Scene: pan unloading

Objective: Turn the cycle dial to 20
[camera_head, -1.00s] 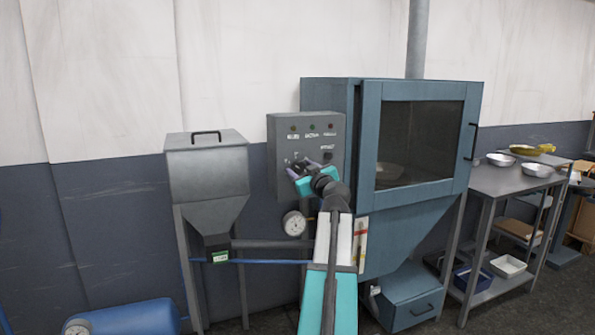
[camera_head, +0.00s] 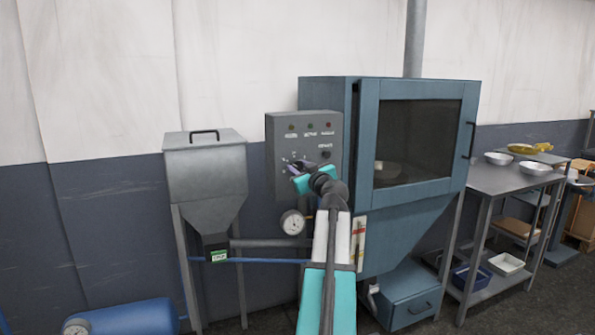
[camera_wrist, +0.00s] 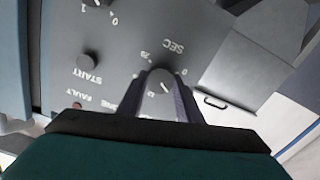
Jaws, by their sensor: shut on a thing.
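The grey control box (camera_head: 283,128) is fixed at the left side of the blue cabinet. A light pointer mark shows on the dial. "SEC" and small scale numbers around the dial are upside down and partly hidden, so I cannot read the exact setting.
A dark START button (camera_wrist: 88,61) and another dial (camera_wrist: 97,3) are on the same panel. The blue cabinet (camera_head: 385,200) with its glazed door stands right of the box. A grey hopper (camera_head: 205,165) stands left, and a pressure gauge (camera_head: 292,223) hangs below the box.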

